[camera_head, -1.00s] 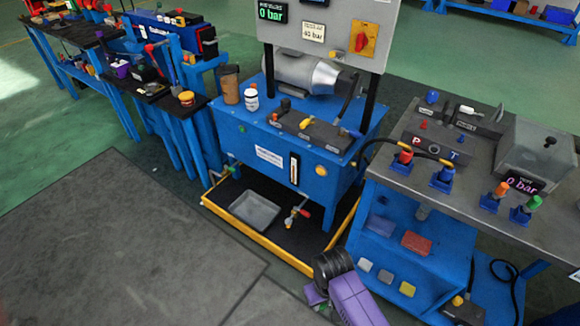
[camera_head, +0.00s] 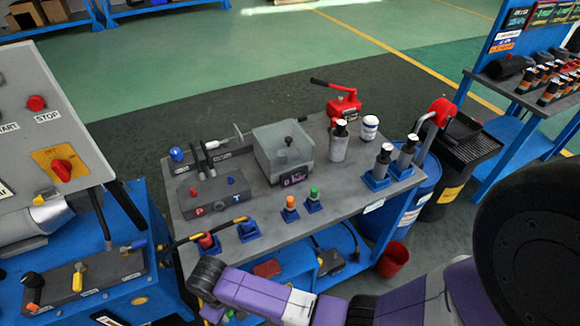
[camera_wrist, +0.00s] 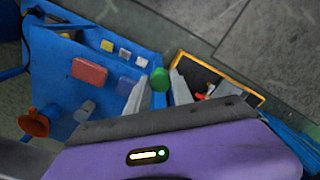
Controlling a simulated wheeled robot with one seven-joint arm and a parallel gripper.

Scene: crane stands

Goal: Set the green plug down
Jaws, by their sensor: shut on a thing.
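In the wrist view a round green plug (camera_wrist: 159,79) shows between the tips of my gripper (camera_wrist: 157,88), which is shut on it. The plug is in the air, with the blue lower shelf (camera_wrist: 58,118) to its left and a yellow-edged black tray (camera_wrist: 250,92) to its right. In the head view my purple arm crosses the front of the grey bench (camera_head: 245,203). The gripper's fingertips and held plug cannot be made out there. Another green-topped piece (camera_head: 313,194) stands in a blue holder on the bench, beside an orange-topped one (camera_head: 290,203).
A clear box (camera_head: 283,152), a bottle (camera_head: 370,127) and a red hand pump (camera_head: 343,105) stand behind. A red bucket (camera_head: 393,260) is on the floor at right.

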